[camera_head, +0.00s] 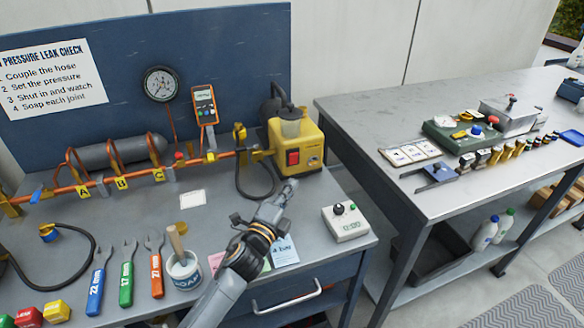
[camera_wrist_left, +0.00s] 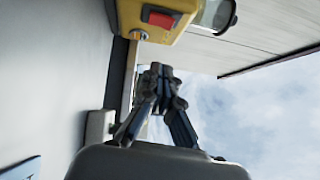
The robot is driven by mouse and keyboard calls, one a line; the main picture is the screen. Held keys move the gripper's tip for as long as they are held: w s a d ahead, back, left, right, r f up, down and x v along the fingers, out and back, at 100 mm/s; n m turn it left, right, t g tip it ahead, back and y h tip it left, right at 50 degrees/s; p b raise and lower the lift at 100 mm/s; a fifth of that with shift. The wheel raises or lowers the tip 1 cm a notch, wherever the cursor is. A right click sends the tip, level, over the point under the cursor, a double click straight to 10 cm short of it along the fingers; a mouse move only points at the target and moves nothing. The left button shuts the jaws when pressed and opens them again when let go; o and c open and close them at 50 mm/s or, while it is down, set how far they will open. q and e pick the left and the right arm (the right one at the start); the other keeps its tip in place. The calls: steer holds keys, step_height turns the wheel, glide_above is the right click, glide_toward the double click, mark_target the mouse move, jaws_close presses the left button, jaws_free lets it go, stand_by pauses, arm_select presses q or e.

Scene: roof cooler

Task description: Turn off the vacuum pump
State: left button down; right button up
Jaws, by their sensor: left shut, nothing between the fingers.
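The yellow vacuum pump (camera_head: 311,140) stands at the right back of the blue-grey bench, with a red rocker switch (camera_head: 293,157) on its front face. My left gripper (camera_head: 289,185) is shut and empty, its tips just in front of and below the switch in the head view. In the left wrist view the pump (camera_wrist_left: 110,12) and its red switch (camera_wrist_left: 160,17) are at the top, and the shut fingers (camera_wrist_left: 157,72) point toward the pump with a visible gap to the switch. I cannot tell the switch's position. My right gripper is not in view.
A black hose (camera_head: 252,192) hangs left of the pump. A white timer box (camera_head: 346,222) sits to the right of my left arm. A pot with a brush (camera_head: 184,271) and coloured wrenches (camera_head: 127,278) lie to the left. An orange pipe rig (camera_head: 120,182) runs along the back.

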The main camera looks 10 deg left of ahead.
mark_target(296, 156)
arm_select(q)
steer(key=b+x, duration=0.1)
steer(key=x, duration=0.4)
steer(key=shift+w+f, duration=0.1)
steer(key=shift+w, duration=0.15)
steer(key=shift+w+a, duration=0.75)
steer(key=shift+w, duration=0.2)
steer(key=shift+w+a+r, duration=0.3)
steer(key=shift+w+a, duration=0.05)
steer(key=shift+w, duration=0.15)
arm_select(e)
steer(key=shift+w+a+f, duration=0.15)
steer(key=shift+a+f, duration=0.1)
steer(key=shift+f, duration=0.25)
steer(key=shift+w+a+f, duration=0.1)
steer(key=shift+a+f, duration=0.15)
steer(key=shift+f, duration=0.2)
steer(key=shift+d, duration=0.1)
